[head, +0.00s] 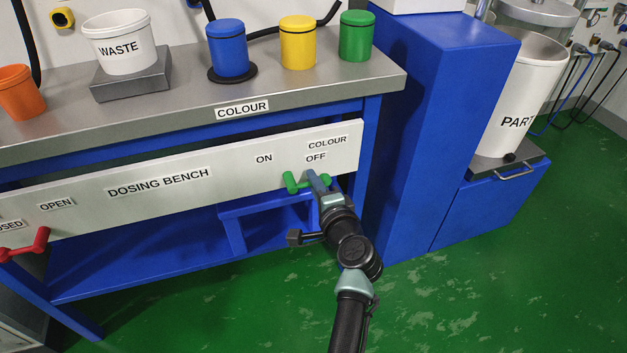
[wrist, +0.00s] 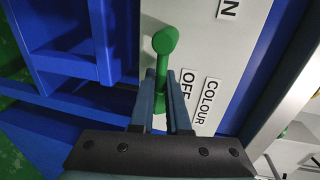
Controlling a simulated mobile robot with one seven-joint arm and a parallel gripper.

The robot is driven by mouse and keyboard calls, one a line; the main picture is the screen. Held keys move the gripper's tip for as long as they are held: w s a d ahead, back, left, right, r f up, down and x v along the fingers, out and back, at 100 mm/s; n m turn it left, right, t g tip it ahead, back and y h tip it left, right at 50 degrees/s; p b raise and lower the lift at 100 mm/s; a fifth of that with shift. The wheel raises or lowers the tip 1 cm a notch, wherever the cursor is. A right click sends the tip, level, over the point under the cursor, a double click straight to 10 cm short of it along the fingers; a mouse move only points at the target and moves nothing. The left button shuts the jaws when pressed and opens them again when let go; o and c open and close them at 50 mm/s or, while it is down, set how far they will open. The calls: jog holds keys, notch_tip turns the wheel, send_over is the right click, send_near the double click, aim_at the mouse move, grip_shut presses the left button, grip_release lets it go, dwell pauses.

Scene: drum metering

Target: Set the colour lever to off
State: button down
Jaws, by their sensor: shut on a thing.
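The green colour lever (head: 292,182) is on the front of the white dosing bench panel, below the ON and OFF labels. It lies roughly level: its left end is between the two labels and its right part is below OFF (head: 316,157). My gripper (head: 317,182) is shut on the right part of the lever, under OFF. In the wrist view the lever's rounded green end (wrist: 165,42) sticks out past my fingertips (wrist: 162,78), and the bar runs back between the fingers. The fingers hide part of the lever.
A red lever (head: 28,244) is at the panel's left, near OPEN. Waste (head: 125,45), blue, yellow and green containers stand on the bench top above. A blue cabinet (head: 430,130) stands to the right. Blue framing is below the panel; green floor in front is clear.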

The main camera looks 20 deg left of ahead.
jog(key=shift+w+d+r, duration=0.25)
jog(key=shift+w+d, duration=0.05)
jog(key=shift+d, duration=0.25)
jog(key=c, duration=0.9)
grip_release()
jog(key=shift+c, duration=0.2)
jog(key=shift+a+f, duration=0.1)
jog(key=shift+f, duration=0.1)
jog(key=shift+s+a, duration=0.1)
jog(key=shift+s, duration=0.05)
jog(key=p+v, duration=0.4)
jog(key=v, duration=0.9)
jog(key=shift+p, duration=0.35)
